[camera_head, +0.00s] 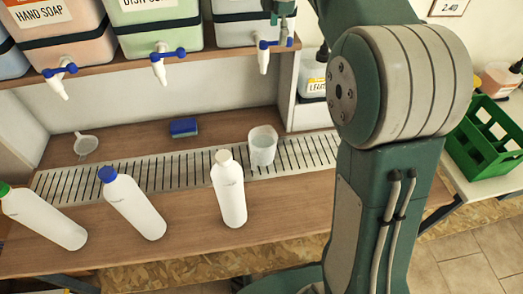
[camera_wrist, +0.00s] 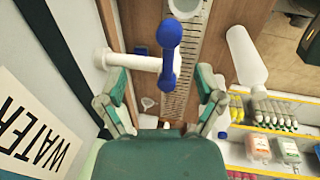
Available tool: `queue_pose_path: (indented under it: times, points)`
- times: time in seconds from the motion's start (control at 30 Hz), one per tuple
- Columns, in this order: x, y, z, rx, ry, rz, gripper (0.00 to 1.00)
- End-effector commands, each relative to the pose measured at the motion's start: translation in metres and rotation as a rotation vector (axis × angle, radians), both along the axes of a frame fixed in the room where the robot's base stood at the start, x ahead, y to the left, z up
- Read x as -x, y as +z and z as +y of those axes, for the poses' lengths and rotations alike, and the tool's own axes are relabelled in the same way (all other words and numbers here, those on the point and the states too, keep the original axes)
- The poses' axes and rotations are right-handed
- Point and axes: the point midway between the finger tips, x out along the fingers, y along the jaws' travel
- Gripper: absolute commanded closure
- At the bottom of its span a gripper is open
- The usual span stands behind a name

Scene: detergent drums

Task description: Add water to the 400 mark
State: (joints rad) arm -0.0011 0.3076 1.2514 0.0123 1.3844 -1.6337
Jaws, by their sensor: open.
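A clear beaker (camera_head: 262,147) stands upright on the slotted drain grate, below the rightmost tap (camera_head: 263,60). Its rim shows at the top edge of the wrist view (camera_wrist: 186,8); I cannot read its marks or any water level. That tap, white with a blue handle, also shows in the wrist view (camera_wrist: 170,48), beside a sign reading WATER (camera_wrist: 35,130). My gripper (camera_wrist: 163,92) is open, its fingers on either side of the handle in the picture; I see no contact. In the head view my gripper (camera_head: 283,14) is at the rightmost drum, partly hidden.
The drain grate (camera_head: 100,182) runs along the counter. A white bottle with a beige cap (camera_head: 230,190) stands near the beaker. Blue-capped (camera_head: 135,207) and green-capped (camera_head: 42,218) bottles are further left. A blue sponge (camera_head: 183,127) and funnel (camera_head: 86,144) lie behind. A green crate (camera_head: 485,140) is right.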

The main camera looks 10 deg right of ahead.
Motion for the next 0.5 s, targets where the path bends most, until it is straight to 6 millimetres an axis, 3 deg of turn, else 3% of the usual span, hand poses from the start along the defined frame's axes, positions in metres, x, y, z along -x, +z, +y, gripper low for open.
queue_pose_path:
  times: [0.5]
  points:
    - [0.004, 0.026, 0.000, 0.000, 0.000, 0.000, 0.14]
